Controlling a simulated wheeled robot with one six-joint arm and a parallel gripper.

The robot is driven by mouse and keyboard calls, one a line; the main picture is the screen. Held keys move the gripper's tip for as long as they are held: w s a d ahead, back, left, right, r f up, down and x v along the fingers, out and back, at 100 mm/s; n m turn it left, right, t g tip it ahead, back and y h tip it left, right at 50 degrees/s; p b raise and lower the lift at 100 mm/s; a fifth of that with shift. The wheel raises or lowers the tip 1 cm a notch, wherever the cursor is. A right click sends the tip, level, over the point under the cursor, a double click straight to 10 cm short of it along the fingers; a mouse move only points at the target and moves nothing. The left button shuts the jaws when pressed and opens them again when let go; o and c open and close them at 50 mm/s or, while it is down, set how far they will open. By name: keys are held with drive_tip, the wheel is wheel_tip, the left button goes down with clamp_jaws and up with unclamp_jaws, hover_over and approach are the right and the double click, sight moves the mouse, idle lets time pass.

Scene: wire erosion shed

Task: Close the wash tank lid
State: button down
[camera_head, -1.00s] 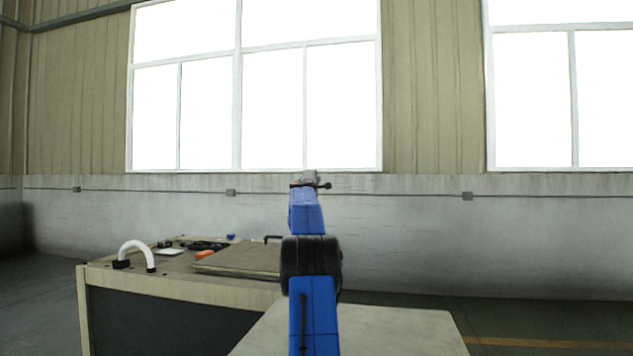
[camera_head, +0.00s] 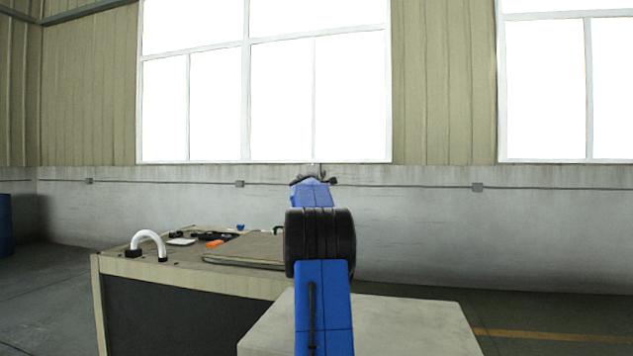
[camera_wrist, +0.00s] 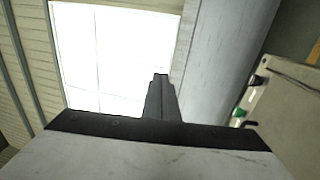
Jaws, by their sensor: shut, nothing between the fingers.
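A flat grey-beige panel (camera_head: 240,251), which looks like a lid, lies on top of a beige cabinet (camera_head: 190,284) with a dark front, left of my arm. My arm hides its right end. I cannot tell for sure that it is the wash tank lid, or whether it is fully down. My gripper's fingers (camera_wrist: 160,97) are shut and empty in the wrist view, with the window and wall beyond them. In the head view the gripper is mostly hidden behind my blue arm. It is apart from the panel.
A white curved tube (camera_head: 148,239) stands on the cabinet's left front. An orange item (camera_head: 214,244) and small dark tools lie behind it. A pale box top (camera_head: 405,325) is close in front. A blue drum (camera_head: 4,226) stands far left. Floor at right is clear.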

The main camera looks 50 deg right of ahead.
drive_tip(key=v, duration=0.9)
drive_tip(key=shift+a, duration=0.2)
drive_tip(key=shift+s+a, duration=0.1)
